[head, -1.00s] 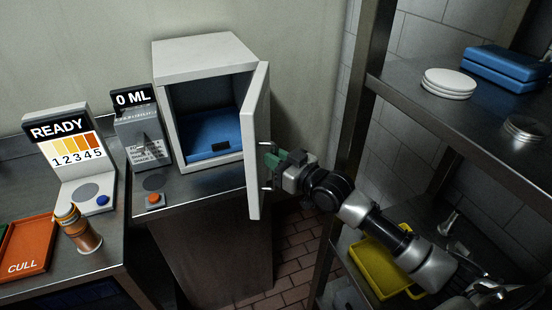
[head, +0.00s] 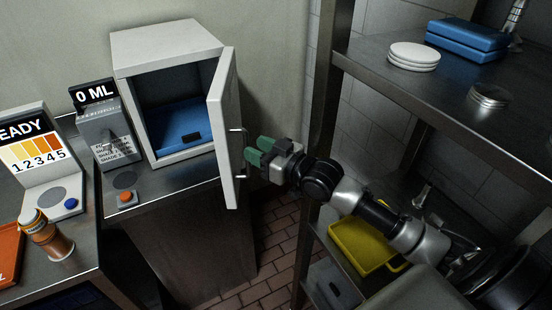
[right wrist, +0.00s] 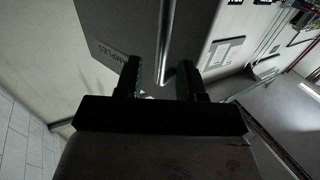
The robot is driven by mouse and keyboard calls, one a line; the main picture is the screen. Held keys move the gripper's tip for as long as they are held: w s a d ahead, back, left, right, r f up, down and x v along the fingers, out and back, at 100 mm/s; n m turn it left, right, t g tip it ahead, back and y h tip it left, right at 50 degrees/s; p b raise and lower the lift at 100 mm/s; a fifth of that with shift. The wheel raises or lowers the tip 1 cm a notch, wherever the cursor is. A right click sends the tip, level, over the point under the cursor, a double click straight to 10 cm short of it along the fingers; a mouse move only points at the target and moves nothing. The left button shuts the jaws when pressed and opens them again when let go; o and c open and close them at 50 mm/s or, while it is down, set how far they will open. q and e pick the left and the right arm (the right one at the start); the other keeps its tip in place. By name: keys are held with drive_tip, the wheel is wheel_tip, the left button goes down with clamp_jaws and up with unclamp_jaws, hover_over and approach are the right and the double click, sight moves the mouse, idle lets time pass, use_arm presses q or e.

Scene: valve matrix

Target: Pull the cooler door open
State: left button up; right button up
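The white cooler (head: 165,45) stands on the steel counter. Its door (head: 222,130) is hinged on the right side and stands wide open, showing the blue interior (head: 180,125). A thin metal handle (head: 240,177) is on the door's outer face; its bar also shows in the right wrist view (right wrist: 165,40). My right gripper (head: 258,151) is just right of the handle, with green fingertips apart and a small gap to the bar. My left gripper is not in view.
A steel shelf rack (head: 345,55) stands on the right, with white plates (head: 414,56), blue boxes (head: 468,40) and a yellow tray (head: 358,246). A 0 ML dispenser (head: 104,130) stands left of the cooler. Tiled floor (head: 275,240) shows between counter and rack.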

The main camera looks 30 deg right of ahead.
drive_tip(key=b+v, duration=0.1)
drive_tip(key=v, duration=0.6)
drive_tip(key=shift+d, duration=0.1)
